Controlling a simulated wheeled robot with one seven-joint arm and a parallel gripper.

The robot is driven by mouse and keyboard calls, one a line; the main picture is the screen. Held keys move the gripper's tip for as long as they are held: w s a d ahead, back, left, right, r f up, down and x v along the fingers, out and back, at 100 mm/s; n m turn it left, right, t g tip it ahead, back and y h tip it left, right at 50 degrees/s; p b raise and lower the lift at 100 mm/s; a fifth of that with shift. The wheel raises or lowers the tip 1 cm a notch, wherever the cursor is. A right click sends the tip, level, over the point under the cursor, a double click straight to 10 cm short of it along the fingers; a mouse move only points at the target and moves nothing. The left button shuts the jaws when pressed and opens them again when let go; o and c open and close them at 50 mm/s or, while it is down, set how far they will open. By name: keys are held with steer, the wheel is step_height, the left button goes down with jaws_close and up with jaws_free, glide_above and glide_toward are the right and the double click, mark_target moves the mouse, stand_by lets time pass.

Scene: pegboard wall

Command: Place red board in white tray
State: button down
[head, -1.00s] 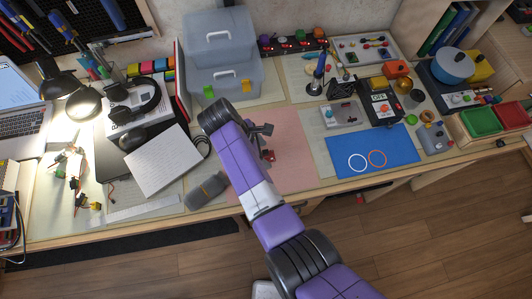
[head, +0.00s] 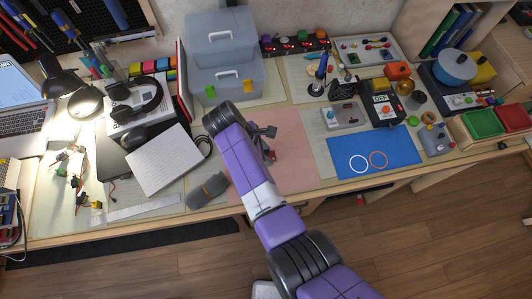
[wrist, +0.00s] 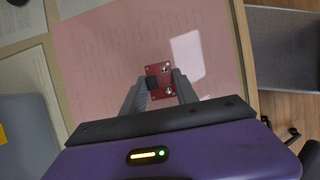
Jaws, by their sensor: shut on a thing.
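My gripper (head: 267,143) is over the pink mat (head: 295,165) on the workbench. In the wrist view the gripper (wrist: 160,90) is shut on a small red board (wrist: 158,70), with one finger at each side. The board carries a dark chip and small silvery parts. The pink page lies beneath it; the height above it is hard to judge. In the head view my gripper and arm mostly hide the board. A white tray (head: 345,47) with small coloured parts lies at the back right of the bench, apart from my gripper.
A blue mat (head: 400,158) with two rings lies right of the pink mat. A soldering iron in its stand (head: 318,78), a multimeter (head: 382,105) and a grey box (head: 344,116) stand nearer the tray. Grey storage bins (head: 222,65) stand behind my gripper.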

step_height(320, 180, up, 20)
steer(key=p, duration=0.4)
steer(key=shift+p, duration=0.3)
